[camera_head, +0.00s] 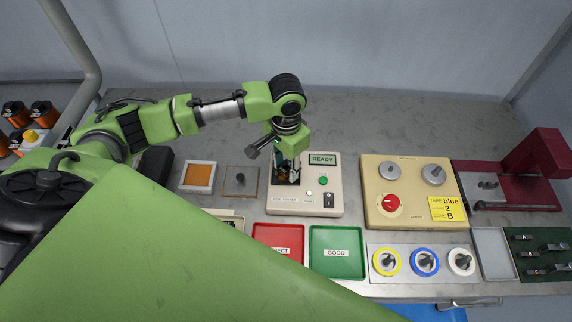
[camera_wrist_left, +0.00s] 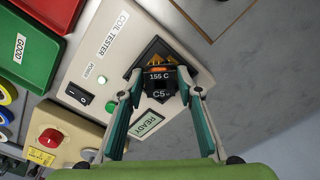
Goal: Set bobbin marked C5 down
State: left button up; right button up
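The bobbin marked C5 (camera_wrist_left: 160,86) shows in the left wrist view, dark with a "155 C" label and some orange on its far side. It is between the two fingertips of my left gripper (camera_wrist_left: 160,92), which appear to close on its sides. In the head view my left gripper (camera_head: 287,168) points down over the left part of the cream coil tester (camera_head: 310,199), at its dark nest. The tester also shows in the wrist view (camera_wrist_left: 88,68), its display reading READY. Whether the bobbin touches the nest floor is hidden. My right gripper is not in view.
A red tray (camera_head: 277,233) and a green GOOD tray (camera_head: 337,268) lie in front of the tester. A beige winder box (camera_head: 405,215) with a red knob stands to the right. Two small squares, one orange (camera_head: 198,176), lie to the left. The bench behind is clear.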

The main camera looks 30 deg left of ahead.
pick_arm(q)
notch_tip(320, 180, up, 12)
jog(key=b, duration=0.1)
jog(key=shift+r+b, duration=0.15)
jog(key=shift+b, duration=0.2)
dwell(0.6)
